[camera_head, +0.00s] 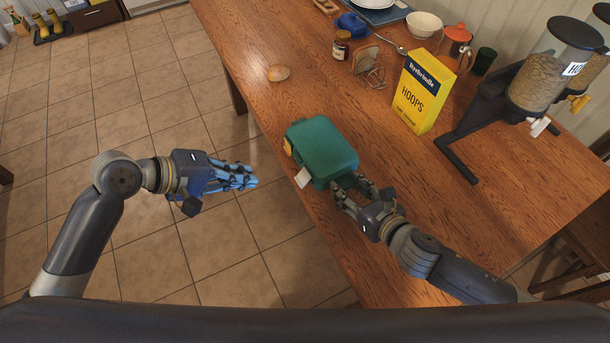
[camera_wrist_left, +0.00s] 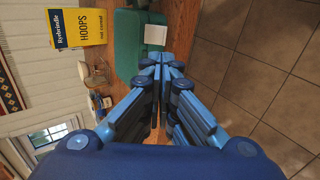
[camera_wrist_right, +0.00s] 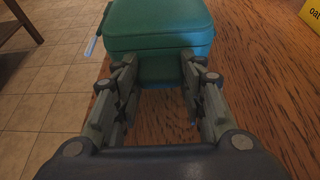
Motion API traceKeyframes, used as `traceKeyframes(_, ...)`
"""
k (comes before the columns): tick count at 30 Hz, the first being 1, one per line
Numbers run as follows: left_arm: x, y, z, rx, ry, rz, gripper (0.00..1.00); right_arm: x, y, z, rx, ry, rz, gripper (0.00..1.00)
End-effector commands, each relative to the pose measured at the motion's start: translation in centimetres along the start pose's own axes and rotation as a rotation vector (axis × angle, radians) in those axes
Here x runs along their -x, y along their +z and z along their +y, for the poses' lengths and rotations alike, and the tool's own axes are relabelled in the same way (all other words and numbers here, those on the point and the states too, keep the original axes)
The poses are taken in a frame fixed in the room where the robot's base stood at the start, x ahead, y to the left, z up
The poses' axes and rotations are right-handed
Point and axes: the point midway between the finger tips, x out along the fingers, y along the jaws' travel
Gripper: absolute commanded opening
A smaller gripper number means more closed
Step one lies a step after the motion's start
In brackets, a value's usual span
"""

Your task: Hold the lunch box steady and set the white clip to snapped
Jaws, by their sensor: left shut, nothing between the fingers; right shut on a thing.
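The green lunch box (camera_head: 325,150) sits with its lid down near the table's front edge. Its white clip (camera_head: 302,178) sticks outward from the side facing left, swung away from the wall; it also shows in the left wrist view (camera_wrist_left: 156,34). A yellow clip (camera_head: 288,147) is on the same side, farther back. My right gripper (camera_head: 352,188) is shut on the lunch box; its fingers straddle a green protruding part (camera_wrist_right: 165,68) of the near end. My left gripper (camera_head: 252,180), with blue fingers, is shut and empty, left of the white clip and apart from it, out over the floor.
A yellow cereal box (camera_head: 420,92) stands right of the lunch box, with a cereal dispenser (camera_head: 545,70) beyond. A bread roll (camera_head: 278,73), a jar (camera_head: 341,46) and a napkin holder (camera_head: 368,65) lie farther back. The wood around the lunch box is clear.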

Motion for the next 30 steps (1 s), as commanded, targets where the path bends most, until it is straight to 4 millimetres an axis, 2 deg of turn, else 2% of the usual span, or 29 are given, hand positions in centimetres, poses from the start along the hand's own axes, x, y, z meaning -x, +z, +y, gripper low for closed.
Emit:
traceKeyframes(3,0.8,-0.1,0.1,-0.042,0.0,-0.001,0.0,0.0,0.0,0.0,0.001,0.0,0.0,0.06)
traceKeyframes(10,0.8,-0.1,0.1,-0.044,0.001,-0.001,0.0,0.0,0.0,0.0,0.001,0.0,0.0,0.06)
traceKeyframes(16,-0.2,-0.1,0.1,-0.041,0.002,-0.003,0.0,0.0,0.0,0.0,0.001,0.0,0.0,0.06)
traceKeyframes(20,-2.3,-0.1,0.2,-0.041,0.004,-0.004,0.0,0.0,0.0,0.0,0.001,0.0,0.0,0.06)
traceKeyframes(30,-9.5,-0.1,0.2,-0.04,0.003,-0.003,0.0,0.0,0.0,0.0,0.001,0.0,0.0,0.06)
